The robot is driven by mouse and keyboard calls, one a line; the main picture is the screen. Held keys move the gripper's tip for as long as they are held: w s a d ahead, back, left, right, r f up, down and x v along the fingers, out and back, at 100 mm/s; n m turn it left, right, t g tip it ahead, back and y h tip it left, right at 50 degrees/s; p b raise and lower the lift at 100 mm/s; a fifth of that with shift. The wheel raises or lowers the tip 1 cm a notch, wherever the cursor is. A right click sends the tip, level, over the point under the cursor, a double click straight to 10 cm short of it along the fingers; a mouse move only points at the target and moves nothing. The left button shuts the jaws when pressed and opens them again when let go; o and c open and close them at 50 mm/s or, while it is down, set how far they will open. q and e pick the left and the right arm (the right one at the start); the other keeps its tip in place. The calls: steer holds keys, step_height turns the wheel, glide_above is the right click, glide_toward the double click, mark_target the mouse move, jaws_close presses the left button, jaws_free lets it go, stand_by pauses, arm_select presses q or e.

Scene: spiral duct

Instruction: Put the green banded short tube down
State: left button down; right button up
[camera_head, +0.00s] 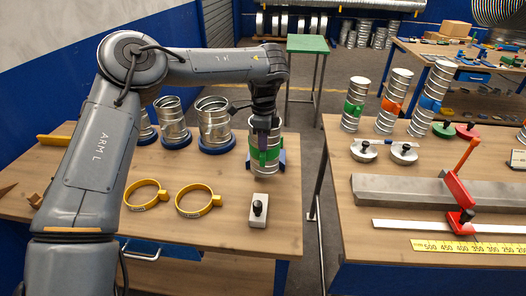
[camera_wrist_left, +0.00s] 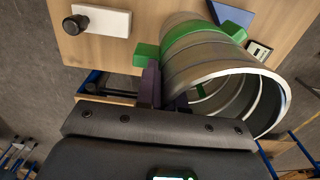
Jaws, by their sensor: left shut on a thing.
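The green banded short tube (camera_head: 273,156) is a ribbed metal tube with a green band, roughly upright at the right of the left table (camera_head: 225,232). My left gripper (camera_head: 262,138) reaches down from above and is shut on the tube's wall. In the left wrist view, the tube (camera_wrist_left: 196,52) lies beside the dark fingers (camera_wrist_left: 163,88), its open rim towards the camera. Blue pieces (camera_head: 282,158) show at the tube's side, partly hidden by it. I cannot tell whether the tube's lower end touches the table. My right gripper is not in view.
A white block with a black knob (camera_head: 258,210) stands just in front of the tube. Two yellow rings (camera_head: 198,200) lie to the left. Metal tubes on blue bases (camera_head: 215,125) stand behind them. Another green-banded tube (camera_head: 355,104) stands on the right table.

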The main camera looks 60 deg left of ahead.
arm_select(q)
steer(key=f, duration=0.4)
steer(key=shift+w+a+f+b, duration=0.15)
steer(key=shift+w+a+b, duration=0.1)
steer(key=shift+b, duration=0.15)
steer(key=shift+f, duration=0.1)
steer(key=c, duration=1.7)
jaws_free()
steer(key=shift+s+f, duration=0.1)
steer(key=o, duration=0.4)
steer(key=shift+o, duration=0.2)
